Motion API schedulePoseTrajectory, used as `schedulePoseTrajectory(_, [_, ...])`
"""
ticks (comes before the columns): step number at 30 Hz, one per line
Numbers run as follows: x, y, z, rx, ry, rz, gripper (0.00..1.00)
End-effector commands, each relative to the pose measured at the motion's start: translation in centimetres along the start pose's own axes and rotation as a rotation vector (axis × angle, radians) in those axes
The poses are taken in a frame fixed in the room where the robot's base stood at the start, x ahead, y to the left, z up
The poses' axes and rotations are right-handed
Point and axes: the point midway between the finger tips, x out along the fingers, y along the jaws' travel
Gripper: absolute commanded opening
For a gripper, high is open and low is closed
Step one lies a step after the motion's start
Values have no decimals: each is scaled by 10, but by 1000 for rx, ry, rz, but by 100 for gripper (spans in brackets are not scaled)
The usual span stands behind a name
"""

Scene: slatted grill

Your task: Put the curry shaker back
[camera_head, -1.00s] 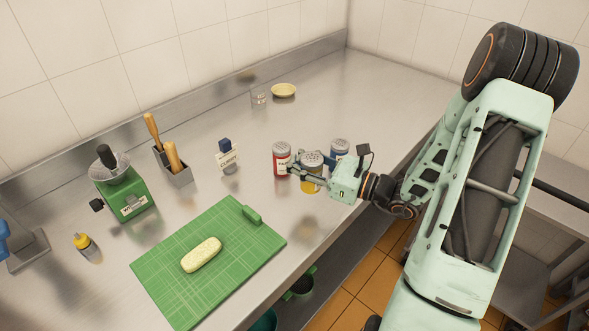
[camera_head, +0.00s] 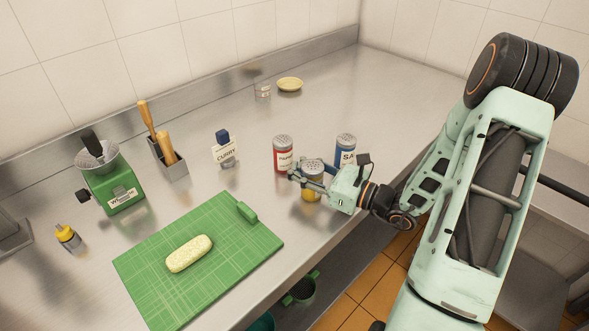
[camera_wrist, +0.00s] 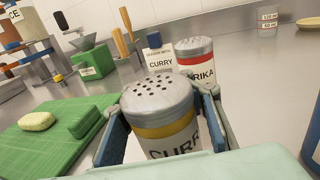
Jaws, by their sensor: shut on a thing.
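In the wrist view the shaker (camera_wrist: 158,118) stands roughly upright between the fingers of my gripper (camera_wrist: 163,122). Its base is cut off there, and I cannot tell whether it touches the counter. A "CURRY" sign in a blue-topped holder (camera_head: 224,151) stands farther back to the left; the sign also shows in the wrist view (camera_wrist: 160,61).
A red paprika shaker (camera_head: 283,156) stands close behind the held shaker, and a blue salt shaker (camera_head: 346,147) behind right. A green board (camera_head: 210,270) with a pale loaf (camera_head: 189,253) lies left. The counter between board and paprika is clear.

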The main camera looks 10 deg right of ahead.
Motion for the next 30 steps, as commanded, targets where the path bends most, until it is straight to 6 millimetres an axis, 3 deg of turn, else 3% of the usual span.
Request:
schedulePoseTrajectory(8, [0,0,-4,-1,-1,1,0])
schedulePoseTrajectory(9, [0,0,-2,-1,0,1,21])
schedulePoseTrajectory(18, [0,0,-2,-1,0,0,52])
schedulePoseTrajectory(30, [-5,-1,1,-2,1,-2,52])
